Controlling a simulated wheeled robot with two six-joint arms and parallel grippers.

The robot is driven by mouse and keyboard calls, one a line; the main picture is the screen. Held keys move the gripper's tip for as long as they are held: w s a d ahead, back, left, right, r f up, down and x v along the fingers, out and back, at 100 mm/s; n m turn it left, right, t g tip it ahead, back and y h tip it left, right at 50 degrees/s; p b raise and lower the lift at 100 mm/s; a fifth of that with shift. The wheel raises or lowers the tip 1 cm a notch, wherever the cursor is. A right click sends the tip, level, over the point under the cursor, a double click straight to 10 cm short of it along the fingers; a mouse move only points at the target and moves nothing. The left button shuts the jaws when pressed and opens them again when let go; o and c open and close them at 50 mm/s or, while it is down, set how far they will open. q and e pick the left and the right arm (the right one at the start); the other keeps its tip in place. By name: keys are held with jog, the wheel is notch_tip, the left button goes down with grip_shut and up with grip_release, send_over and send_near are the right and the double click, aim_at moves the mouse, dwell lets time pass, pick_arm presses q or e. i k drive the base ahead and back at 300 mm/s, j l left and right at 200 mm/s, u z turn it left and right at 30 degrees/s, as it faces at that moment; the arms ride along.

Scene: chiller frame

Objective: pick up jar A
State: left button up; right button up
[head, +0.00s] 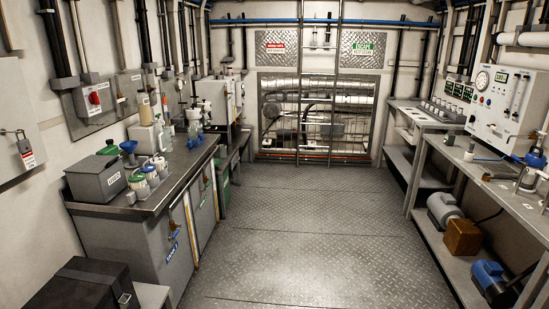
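Several small jars stand close together on the left counter (190,163). They include a green-lidded jar (138,183), a jar with a pale blue-grey lid (150,173) and another jar (160,163) behind them. They appear to sit in a grey holder. Any lettering on them is too small to read, so I cannot tell which one is jar A. Neither of my grippers is in view.
A grey box (97,178) stands left of the jars; bottles (194,122) stand behind. A black case (82,288) is at the lower left. The right bench (480,163) carries instruments. The metal floor (310,235) between is clear.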

aim_at(222, 148)
jog(key=i, duration=1.95)
jog(key=i+l+u, duration=0.1)
jog(key=i+u, duration=0.15)
jog(key=i, duration=0.3)
jog(key=i+l+u, duration=0.2)
jog(key=i, duration=0.3)
jog(key=i+l+u, duration=0.25)
jog(key=i, duration=0.25)
jog(key=i+l+u, duration=0.2)
jog(key=i, duration=0.3)
jog(key=i+l+u, duration=0.15)
jog(key=i+l, duration=0.75)
jog(key=l, duration=0.1)
